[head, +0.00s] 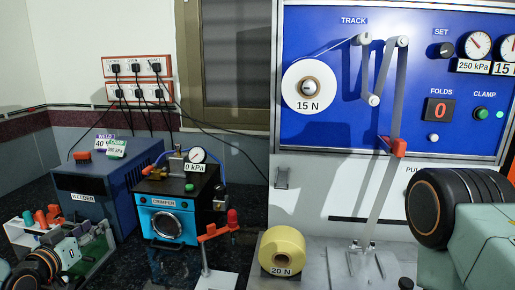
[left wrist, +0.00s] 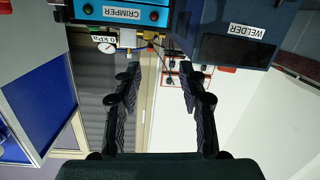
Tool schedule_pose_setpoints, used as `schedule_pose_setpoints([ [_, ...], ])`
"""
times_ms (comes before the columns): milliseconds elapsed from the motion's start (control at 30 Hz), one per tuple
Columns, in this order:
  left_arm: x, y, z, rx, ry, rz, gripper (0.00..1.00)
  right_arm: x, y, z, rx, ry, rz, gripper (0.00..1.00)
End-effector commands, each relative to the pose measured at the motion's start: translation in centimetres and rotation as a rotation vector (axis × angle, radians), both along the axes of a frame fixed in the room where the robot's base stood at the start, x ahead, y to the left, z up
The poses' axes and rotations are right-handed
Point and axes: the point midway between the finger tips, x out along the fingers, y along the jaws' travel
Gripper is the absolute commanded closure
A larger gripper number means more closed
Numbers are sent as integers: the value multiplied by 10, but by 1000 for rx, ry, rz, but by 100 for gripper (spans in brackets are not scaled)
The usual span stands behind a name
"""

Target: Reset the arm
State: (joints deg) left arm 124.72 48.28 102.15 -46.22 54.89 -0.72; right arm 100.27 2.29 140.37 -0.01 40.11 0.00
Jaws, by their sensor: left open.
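My left gripper (left wrist: 160,75) shows in the left wrist view, with its two dark fingers apart and nothing between them. That view is upside down. The crimper (left wrist: 120,14) and the welder (left wrist: 240,35) stand beyond the fingertips, apart from them. In the head view my left arm is low at the left edge, in front of the blue welder (head: 84,197), and its fingers are hard to make out there. My right arm's dark joint and green link fill the lower right of the head view. My right gripper is out of view.
The blue-fronted crimper (head: 167,222) with its gauge stands right of the welder. A red-topped post (head: 206,262) and a yellow roll (head: 282,251) marked 20 N stand near the front. A blue track panel (head: 335,130) with a white reel (head: 296,88) rises behind. Cables hang from wall sockets (head: 137,67).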

Motion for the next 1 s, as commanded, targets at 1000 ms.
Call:
schedule_pose_setpoints([
  [1000, -391, -193, -313, 58, 1356, 18, 58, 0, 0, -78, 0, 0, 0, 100],
])
